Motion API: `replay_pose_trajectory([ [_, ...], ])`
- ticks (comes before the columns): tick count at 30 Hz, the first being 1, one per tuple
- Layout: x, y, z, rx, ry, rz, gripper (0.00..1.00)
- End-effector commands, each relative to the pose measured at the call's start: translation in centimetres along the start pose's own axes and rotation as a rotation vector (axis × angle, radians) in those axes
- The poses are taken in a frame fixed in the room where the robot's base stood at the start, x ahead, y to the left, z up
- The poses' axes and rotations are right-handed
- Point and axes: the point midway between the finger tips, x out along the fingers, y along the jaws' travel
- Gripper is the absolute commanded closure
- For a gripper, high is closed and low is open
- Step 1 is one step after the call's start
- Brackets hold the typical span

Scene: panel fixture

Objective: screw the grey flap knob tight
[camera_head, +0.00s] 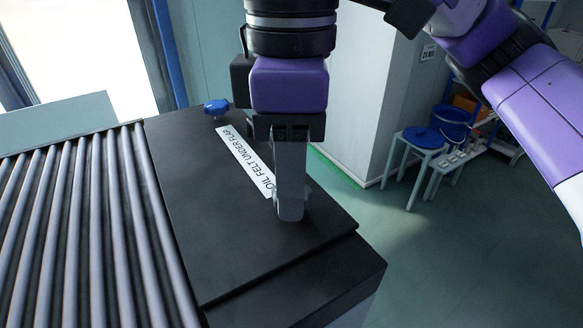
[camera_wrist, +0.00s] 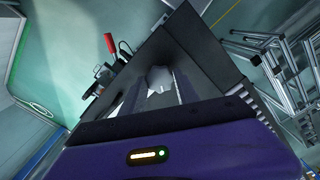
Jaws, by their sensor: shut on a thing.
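My gripper (camera_head: 291,207) points straight down onto the black flap (camera_head: 225,240), near its front right corner. Its fingers hide the knob there in the head view. In the wrist view the grey knob (camera_wrist: 158,77) sits between the two fingers, and my gripper (camera_wrist: 162,88) is shut on it. I cannot tell how far the knob is screwed in. A white label (camera_head: 245,160) reading "OIL FELT UNDER FLAP" lies on the flap beside my gripper.
A blue knob (camera_head: 216,107) stands at the flap's far edge. A bed of grey rollers (camera_head: 75,230) lies to the left. A red-handled item (camera_wrist: 109,42) shows in the wrist view.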

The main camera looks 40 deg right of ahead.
Motion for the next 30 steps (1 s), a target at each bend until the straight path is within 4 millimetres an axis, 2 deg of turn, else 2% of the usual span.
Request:
replay_pose_trajectory([
  [30,-0.07,0.07,-0.02,0.969,0.003,0.000,1.00],
])
